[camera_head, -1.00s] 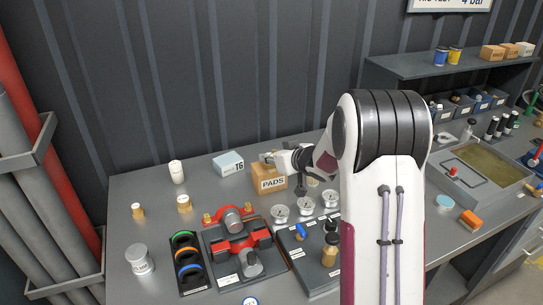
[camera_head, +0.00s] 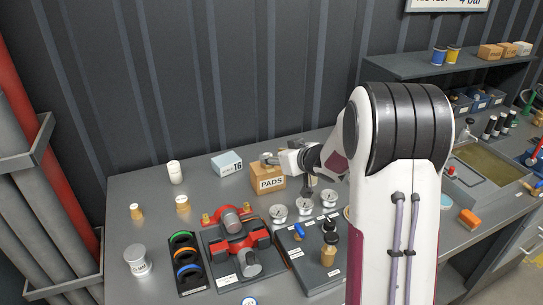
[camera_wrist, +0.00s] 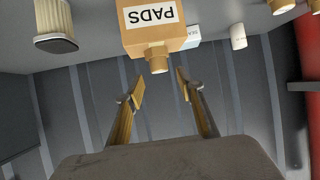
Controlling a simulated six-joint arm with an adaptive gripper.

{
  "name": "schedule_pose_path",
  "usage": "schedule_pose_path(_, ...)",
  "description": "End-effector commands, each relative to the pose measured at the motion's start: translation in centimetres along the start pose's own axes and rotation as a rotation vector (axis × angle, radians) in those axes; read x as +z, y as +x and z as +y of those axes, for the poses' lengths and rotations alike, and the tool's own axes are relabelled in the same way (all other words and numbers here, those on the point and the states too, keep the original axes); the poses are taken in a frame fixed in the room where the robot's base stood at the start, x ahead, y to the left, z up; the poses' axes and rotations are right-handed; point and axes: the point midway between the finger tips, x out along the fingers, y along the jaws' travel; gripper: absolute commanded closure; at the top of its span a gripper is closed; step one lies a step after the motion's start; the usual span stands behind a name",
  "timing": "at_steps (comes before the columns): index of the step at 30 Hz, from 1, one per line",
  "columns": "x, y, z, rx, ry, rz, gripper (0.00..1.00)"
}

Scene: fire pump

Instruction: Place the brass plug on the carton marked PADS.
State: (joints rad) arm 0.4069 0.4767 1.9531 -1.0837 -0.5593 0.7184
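The PADS carton (camera_head: 267,180) stands on the bench near the wall. It also shows upside down at the top of the wrist view (camera_wrist: 155,28). The brass plug (camera_wrist: 157,58) rests on the carton's top face in the wrist view, with its narrower end pointing away from the carton. My gripper (camera_wrist: 158,88) is open and empty. Its two fingertips are apart on either side of the plug's line, set back from it and not touching it. In the head view my gripper (camera_head: 279,159) is at the carton's upper right, and the plug is hard to make out there.
Round gauges (camera_head: 278,213) sit in front of the carton. A red valve assembly (camera_head: 237,240) is on a grey tray.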

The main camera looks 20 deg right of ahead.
Motion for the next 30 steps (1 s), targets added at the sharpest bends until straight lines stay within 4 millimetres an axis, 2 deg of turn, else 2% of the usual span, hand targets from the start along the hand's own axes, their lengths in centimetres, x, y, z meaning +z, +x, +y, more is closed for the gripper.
schedule_pose_path(18,-0.1,-6.9,0.1,0.0,-0.001,0.002,0.62)
schedule_pose_path(24,0.0,-8.2,0.0,0.0,-0.001,0.001,0.62)
schedule_pose_path(30,0.0,-8.6,0.0,-0.001,0.0,0.0,0.62)
